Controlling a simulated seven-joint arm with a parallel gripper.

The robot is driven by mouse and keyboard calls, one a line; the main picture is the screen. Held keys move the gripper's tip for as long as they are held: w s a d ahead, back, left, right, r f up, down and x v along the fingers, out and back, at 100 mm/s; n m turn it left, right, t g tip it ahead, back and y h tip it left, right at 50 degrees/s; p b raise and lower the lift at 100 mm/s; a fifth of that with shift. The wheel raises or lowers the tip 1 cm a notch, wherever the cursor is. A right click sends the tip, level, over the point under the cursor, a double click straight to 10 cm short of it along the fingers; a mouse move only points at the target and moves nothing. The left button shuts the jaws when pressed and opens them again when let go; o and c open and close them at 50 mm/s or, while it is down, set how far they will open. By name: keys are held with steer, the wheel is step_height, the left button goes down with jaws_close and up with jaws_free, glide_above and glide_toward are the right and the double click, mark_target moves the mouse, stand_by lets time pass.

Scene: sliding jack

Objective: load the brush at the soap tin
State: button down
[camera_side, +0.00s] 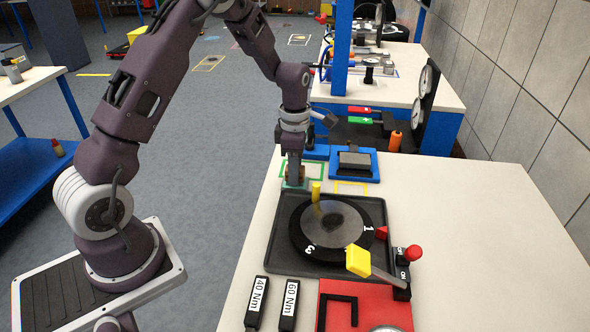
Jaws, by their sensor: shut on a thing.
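My gripper (294,177) points down at the far left part of the white table, over the green-outlined square. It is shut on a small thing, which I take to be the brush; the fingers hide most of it. A small brownish patch shows at the right of the fingertips. I cannot clearly make out the soap tin; it may be hidden by the gripper. I cannot tell whether the held thing touches anything below.
A blue tray with a grey block (355,162) sits just right of my gripper. Nearer are a dark turntable (331,231) with a yellow peg (316,191), a yellow-ended lever (358,260), a red-knobbed switch (413,252) and two black torque-labelled blocks. The table's right side is clear.

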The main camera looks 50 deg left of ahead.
steer(key=shift+f, duration=0.1)
steer(key=shift+r, duration=3.55)
